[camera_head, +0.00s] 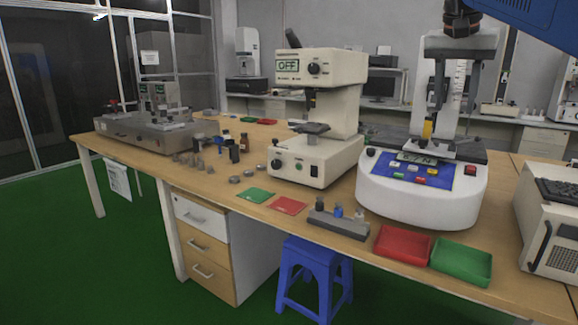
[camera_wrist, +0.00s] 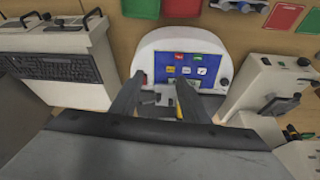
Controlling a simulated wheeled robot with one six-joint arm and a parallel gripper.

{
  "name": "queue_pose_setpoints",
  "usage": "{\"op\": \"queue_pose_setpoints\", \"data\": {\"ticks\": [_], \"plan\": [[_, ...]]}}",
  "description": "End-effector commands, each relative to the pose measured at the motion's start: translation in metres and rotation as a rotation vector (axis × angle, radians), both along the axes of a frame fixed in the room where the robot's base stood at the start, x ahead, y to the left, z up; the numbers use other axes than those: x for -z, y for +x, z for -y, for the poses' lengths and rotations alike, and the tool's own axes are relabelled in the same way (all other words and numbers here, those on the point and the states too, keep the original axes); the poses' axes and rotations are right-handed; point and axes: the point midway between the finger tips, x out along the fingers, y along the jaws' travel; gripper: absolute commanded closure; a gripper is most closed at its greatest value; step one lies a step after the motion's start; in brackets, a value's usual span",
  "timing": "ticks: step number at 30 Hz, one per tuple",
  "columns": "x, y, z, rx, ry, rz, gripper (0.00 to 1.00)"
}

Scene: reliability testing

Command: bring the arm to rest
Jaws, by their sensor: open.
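My gripper (camera_wrist: 158,95) shows in the wrist view with its two dark fingers apart and nothing visible between them. It points down toward the white tester with a blue panel (camera_wrist: 188,68), whose rear parts are partly hidden by the fingers. In the head view this white tester (camera_head: 420,205) stands on the right part of the wooden bench. A blue part of my arm (camera_head: 535,22) crosses the top right corner of the head view.
A red tray (camera_head: 403,245) and a green tray (camera_head: 461,262) lie at the bench's front edge. A grey holder (camera_head: 338,223) with small pieces stands left of them. A cream press (camera_head: 312,162) stands left of the tester. A cream box (camera_head: 549,232) stands right. A blue stool (camera_head: 312,265) is below.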

Motion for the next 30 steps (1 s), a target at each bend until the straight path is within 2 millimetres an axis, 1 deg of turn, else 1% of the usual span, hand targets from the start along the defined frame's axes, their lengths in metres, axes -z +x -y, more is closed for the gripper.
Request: {"op": "queue_pose_setpoints", "data": {"ticks": [5, 8, 11, 14, 15, 17, 18, 20, 26, 27, 29, 30], "plan": [[0.021, -0.017, -0.006, -0.06, -0.001, -0.004, 0.58], [0.037, -0.029, -0.011, -0.104, -0.001, -0.006, 0.58], [0.06, -0.047, -0.018, -0.161, -0.001, -0.01, 0.58], [0.092, -0.07, -0.026, -0.233, 0.0, -0.011, 0.58], [0.106, -0.079, -0.029, -0.263, 0.0, -0.011, 0.58], [0.127, -0.094, -0.034, -0.306, 0.0, -0.012, 0.58], [0.142, -0.103, -0.038, -0.335, 0.001, -0.011, 0.58], [0.165, -0.119, -0.043, -0.377, 0.001, -0.01, 0.58], [0.246, -0.17, -0.058, -0.509, 0.001, 0.0, 0.58], [0.264, -0.181, -0.061, -0.534, 0.002, 0.0, 0.58], [0.29, -0.197, -0.066, -0.57, 0.001, 0.005, 0.58], [0.307, -0.207, -0.068, -0.592, 0.001, 0.008, 0.58]]}}
